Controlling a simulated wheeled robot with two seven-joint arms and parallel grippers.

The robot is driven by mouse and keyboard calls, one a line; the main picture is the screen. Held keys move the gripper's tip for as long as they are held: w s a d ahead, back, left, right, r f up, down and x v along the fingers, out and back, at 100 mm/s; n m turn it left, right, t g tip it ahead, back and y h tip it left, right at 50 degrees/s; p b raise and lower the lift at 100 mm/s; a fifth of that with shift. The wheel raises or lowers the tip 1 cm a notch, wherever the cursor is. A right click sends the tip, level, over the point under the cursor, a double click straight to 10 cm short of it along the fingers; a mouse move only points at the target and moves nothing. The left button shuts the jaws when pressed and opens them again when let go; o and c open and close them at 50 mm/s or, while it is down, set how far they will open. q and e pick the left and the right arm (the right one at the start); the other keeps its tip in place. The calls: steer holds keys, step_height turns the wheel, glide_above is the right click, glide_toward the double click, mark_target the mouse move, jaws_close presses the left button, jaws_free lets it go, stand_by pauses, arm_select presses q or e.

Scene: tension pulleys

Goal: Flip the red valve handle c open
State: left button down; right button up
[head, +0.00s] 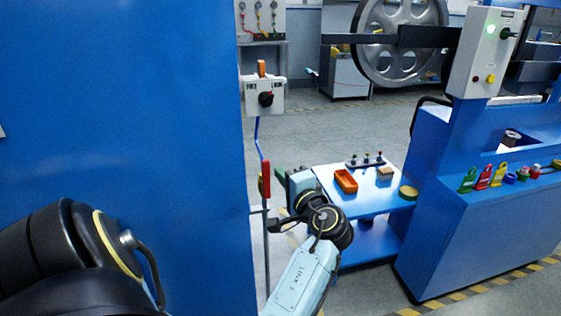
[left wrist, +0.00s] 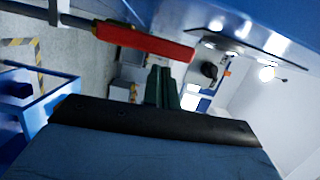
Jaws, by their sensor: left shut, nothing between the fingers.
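The red valve handle (head: 265,180) stands upright beside the right edge of a big blue cabinet, on a thin pipe. It also shows in the left wrist view (left wrist: 145,41), lying across the top with its right end close to the fingertips. No letter on it can be read. My left gripper (head: 281,177) is just right of the handle. In the left wrist view its dark green fingers (left wrist: 162,80) are together and empty, just below the handle. I cannot tell whether they touch it. My right gripper is not in view.
The blue cabinet (head: 120,130) fills the left. A white switch box (head: 264,97) with a black knob is above the handle. A blue cart (head: 375,190) with an orange tray (head: 346,181) stands to the right, near a blue machine (head: 480,225). Open floor lies behind.

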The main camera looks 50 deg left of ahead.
arm_select(q)
steer(key=w+v, duration=0.2)
steer(key=v, duration=0.9)
steer(key=shift+w+d, duration=0.25)
steer(key=shift+w, duration=0.3)
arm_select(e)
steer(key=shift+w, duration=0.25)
arm_select(q)
steer(key=shift+f, duration=0.1)
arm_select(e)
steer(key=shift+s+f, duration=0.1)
